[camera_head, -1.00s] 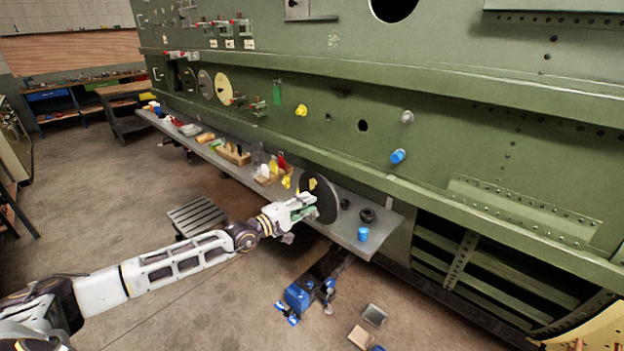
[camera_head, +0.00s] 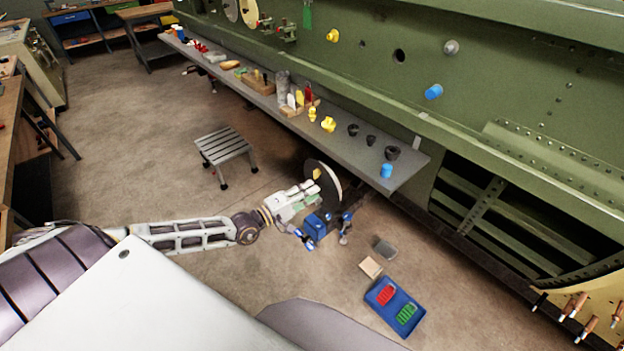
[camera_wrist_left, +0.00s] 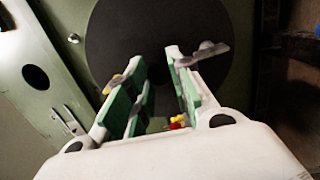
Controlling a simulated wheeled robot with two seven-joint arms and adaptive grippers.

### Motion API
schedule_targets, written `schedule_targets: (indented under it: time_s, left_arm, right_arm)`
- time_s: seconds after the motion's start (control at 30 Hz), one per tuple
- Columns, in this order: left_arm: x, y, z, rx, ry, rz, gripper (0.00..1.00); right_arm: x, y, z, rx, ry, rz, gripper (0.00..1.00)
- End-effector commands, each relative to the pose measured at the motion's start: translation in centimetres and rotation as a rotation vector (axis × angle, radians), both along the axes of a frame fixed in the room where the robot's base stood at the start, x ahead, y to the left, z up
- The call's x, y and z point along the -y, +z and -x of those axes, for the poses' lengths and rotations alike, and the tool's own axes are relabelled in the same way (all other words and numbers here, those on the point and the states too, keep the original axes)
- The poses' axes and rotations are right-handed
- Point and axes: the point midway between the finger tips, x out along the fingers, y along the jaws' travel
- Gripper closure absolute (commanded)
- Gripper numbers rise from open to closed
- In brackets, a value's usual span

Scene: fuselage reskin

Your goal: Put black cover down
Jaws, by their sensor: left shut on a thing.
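The black cover (camera_head: 328,187) is a large dark disc with a pale edge and a small yellow part on its face. It is tilted and held up in front of the grey shelf, over the floor in the picture. My left gripper (camera_head: 308,193) is shut on it from the near left side. In the left wrist view, the cover (camera_wrist_left: 150,28) fills the area beyond the green-padded fingers (camera_wrist_left: 158,88). Its exact contact with the fingers is partly hidden. My right gripper is not in view.
The grey shelf (camera_head: 408,170) along the green fuselage carries bottles, yellow plugs, black caps and a blue cap (camera_head: 386,171). A blue device (camera_head: 318,226) and a blue tray (camera_head: 394,306) with red and green items are on the floor. A step stool (camera_head: 224,146) stands left on open floor.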

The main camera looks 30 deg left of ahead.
Motion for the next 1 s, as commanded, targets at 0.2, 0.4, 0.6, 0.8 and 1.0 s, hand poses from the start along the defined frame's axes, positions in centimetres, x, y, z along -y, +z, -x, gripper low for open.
schedule_targets:
  time_s: [0.2, 0.4, 0.6, 0.8, 1.0]
  left_arm:
    - [1.2, -1.3, 1.9, 0.005, 0.05, 0.011, 1.0]
    - [2.1, -1.8, 2.6, 0.009, 0.097, 0.01, 1.0]
    - [2.9, -2.1, 3.0, 0.01, 0.141, 0.011, 1.0]
    - [3.6, -2.3, 3.2, 0.012, 0.186, 0.009, 1.0]
    - [4.3, -2.3, 3.3, 0.012, 0.228, 0.006, 1.0]
  right_arm:
    - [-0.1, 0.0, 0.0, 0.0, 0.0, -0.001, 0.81]
    - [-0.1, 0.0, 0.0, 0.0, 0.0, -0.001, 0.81]
    - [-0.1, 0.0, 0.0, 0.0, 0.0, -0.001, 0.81]
    - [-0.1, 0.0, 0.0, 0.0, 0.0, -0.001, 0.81]
    - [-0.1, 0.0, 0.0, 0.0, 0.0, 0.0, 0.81]
